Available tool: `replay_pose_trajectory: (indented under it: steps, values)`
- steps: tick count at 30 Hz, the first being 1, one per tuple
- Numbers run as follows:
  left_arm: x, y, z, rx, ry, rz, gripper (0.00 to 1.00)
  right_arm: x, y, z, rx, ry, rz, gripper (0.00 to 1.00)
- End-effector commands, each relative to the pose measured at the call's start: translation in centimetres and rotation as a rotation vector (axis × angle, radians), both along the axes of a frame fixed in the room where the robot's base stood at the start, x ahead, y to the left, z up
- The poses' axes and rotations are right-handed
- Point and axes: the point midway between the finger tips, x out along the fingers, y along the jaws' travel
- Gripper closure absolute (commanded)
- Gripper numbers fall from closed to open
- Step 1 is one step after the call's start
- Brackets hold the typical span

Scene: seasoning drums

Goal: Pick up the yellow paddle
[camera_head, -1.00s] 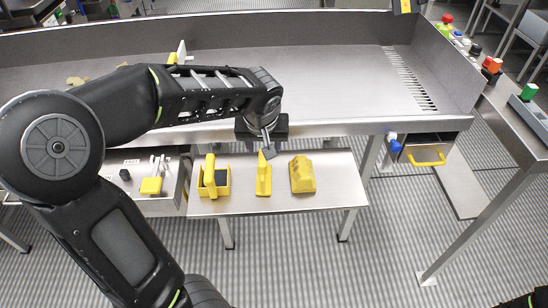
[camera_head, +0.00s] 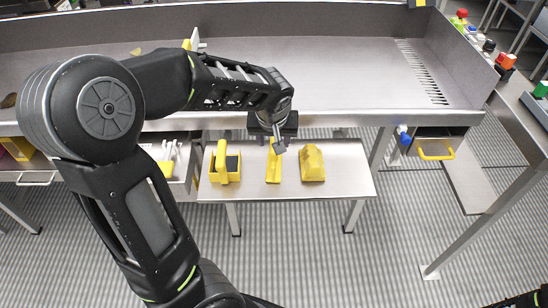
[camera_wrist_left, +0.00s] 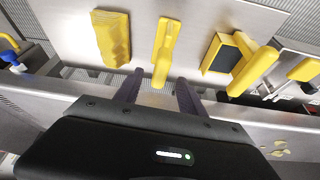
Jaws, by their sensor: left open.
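The yellow paddle (camera_head: 273,166) is the slim yellow tool lying in the middle of the low metal shelf, between two other yellow items. In the left wrist view the paddle (camera_wrist_left: 163,50) lies just beyond the fingers, its narrow end pointing towards the gap between them. My left gripper (camera_head: 279,143) is open and empty. It hangs at the shelf's back edge and hides part of the paddle's far end. In the left wrist view its two dark fingers (camera_wrist_left: 157,92) are spread apart. I see no contact with the paddle. My right gripper is not in view.
A yellow block (camera_head: 313,164) lies right of the paddle, and a yellow-handled dark pad (camera_head: 232,165) lies left. The long steel trough (camera_head: 350,75) overhangs behind the low shelf (camera_head: 345,185). A drawer with a yellow handle (camera_head: 437,153) is at right.

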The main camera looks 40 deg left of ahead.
Motion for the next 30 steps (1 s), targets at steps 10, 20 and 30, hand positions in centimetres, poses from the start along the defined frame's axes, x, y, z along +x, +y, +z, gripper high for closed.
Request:
replay_pose_trajectory:
  steps: [10,20,30]
  values:
    - [1.3,0.9,-3.9,0.0,0.003,0.001,0.53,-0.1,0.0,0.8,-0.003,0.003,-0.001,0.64]
    - [1.3,0.9,-3.9,0.0,0.001,0.001,0.53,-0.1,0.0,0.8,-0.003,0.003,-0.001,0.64]
    - [1.3,0.9,-3.9,0.0,0.001,0.0,0.59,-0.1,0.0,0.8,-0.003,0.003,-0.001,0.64]
